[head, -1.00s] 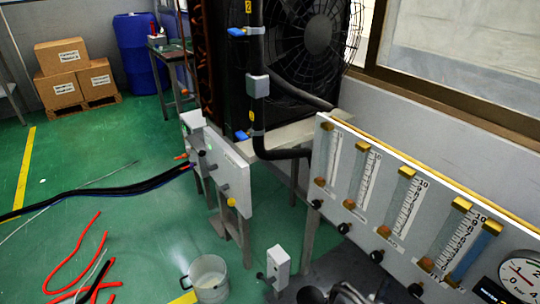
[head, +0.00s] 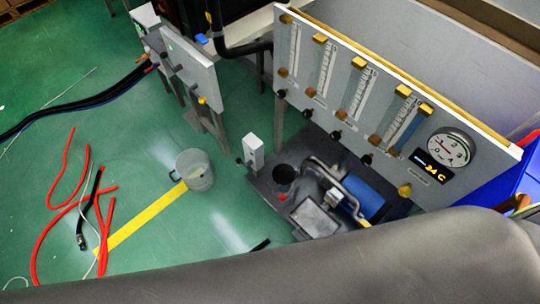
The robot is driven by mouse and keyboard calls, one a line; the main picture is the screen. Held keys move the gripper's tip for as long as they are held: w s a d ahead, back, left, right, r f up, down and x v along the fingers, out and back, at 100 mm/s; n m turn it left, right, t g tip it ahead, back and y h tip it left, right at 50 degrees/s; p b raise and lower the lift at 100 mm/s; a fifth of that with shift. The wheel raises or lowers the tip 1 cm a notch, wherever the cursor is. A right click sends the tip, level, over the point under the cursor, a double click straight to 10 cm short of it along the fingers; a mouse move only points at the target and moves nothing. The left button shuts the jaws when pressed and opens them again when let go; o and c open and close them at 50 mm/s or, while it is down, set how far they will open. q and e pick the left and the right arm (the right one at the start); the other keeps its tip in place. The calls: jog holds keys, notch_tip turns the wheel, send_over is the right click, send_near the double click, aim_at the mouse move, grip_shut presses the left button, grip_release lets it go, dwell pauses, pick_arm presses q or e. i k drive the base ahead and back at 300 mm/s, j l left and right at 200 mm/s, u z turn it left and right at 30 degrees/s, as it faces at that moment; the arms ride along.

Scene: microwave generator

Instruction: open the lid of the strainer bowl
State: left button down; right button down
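A pump unit with a blue motor (head: 362,198) sits on a dark base plate below the flowmeter panel. A dark round cup (head: 285,174) and a grey square-topped part (head: 317,218) are on the same base. I cannot tell which of these parts is the strainer bowl or where its lid is. Neither of my grippers is in the head view.
A white panel with several flowmeters (head: 345,85) and a round gauge (head: 450,148) stands behind the pump. Red hoses (head: 75,205) and black cables (head: 70,108) lie on the green floor at left. A dark grey rounded shape covers the bottom edge.

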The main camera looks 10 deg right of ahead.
aim_at(284, 174)
jog(key=j+z, duration=0.15)
jog(key=z, duration=1.3)
jog(key=k+j+z, duration=0.3)
